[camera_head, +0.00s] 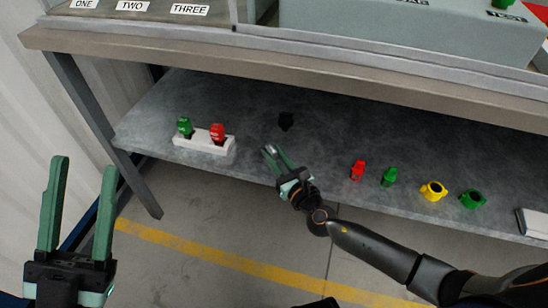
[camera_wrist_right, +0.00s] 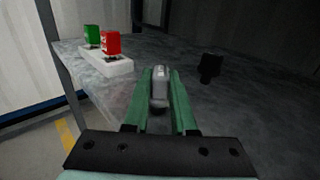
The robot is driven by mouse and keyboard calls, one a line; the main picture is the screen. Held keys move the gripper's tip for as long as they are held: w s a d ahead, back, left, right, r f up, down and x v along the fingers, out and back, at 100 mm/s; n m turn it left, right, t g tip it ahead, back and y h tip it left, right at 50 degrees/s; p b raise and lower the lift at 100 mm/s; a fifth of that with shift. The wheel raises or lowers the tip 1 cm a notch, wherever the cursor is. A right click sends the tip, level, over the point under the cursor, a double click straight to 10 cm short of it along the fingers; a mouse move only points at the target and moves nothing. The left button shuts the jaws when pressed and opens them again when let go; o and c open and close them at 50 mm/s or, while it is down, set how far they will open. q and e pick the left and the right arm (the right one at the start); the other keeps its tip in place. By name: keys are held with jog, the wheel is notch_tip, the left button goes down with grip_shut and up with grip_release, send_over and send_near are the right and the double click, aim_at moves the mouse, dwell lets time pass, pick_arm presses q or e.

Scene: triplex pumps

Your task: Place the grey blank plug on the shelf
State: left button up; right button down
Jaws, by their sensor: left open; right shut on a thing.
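The grey blank plug (camera_wrist_right: 159,84) is held between the green fingers of my right gripper (camera_wrist_right: 160,95). It also shows small at the fingertips in the head view (camera_head: 270,149). My right gripper (camera_head: 276,157) is shut on it, over the front part of the shelf (camera_head: 325,135). I cannot tell whether the plug touches the shelf. My left gripper (camera_head: 82,180) is open and empty, at the lower left in front of the bench, away from the shelf.
A white holder (camera_head: 217,149) with a green and a red piece stands at the shelf's left. A black piece (camera_head: 286,121) sits behind my right gripper. Red, green and yellow pieces (camera_head: 433,190) stand to the right. The worktop (camera_head: 300,67) overhangs the shelf.

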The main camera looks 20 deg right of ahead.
jog(key=shift+f, duration=0.1)
jog(key=c, duration=0.7)
grip_release()
jog(key=shift+c, duration=0.2)
